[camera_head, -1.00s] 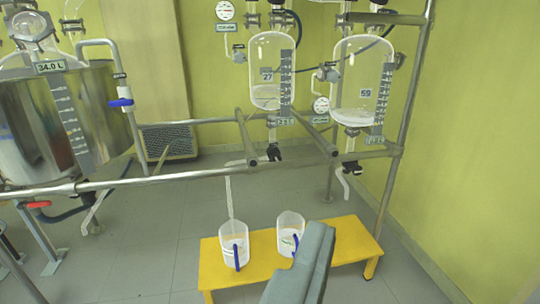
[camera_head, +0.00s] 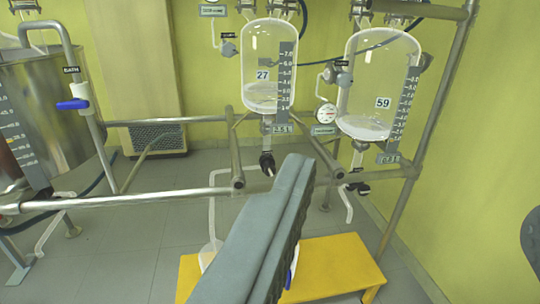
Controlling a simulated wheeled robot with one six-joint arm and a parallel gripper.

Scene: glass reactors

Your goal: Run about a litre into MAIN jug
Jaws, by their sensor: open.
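Glass vessel 27 (camera_head: 268,50) hangs at upper middle with clear liquid low in it; black tap (camera_head: 267,160) is below it. A pale pipe (camera_head: 212,205) runs down to the left jug (camera_head: 207,257), mostly hidden. Vessel 59 (camera_head: 378,75) hangs to the right with shallow liquid, a black tap (camera_head: 358,187) and a bent spout (camera_head: 348,205) below. No MAIN label is readable. My gripper (camera_head: 262,230) is open; one large grey finger covers the jugs, apart from the taps as far as I can tell.
The yellow bench (camera_head: 335,268) carries the jugs. A steel tank (camera_head: 45,110) with a blue-handled valve (camera_head: 73,104) stands left. Grey floor is free at centre left.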

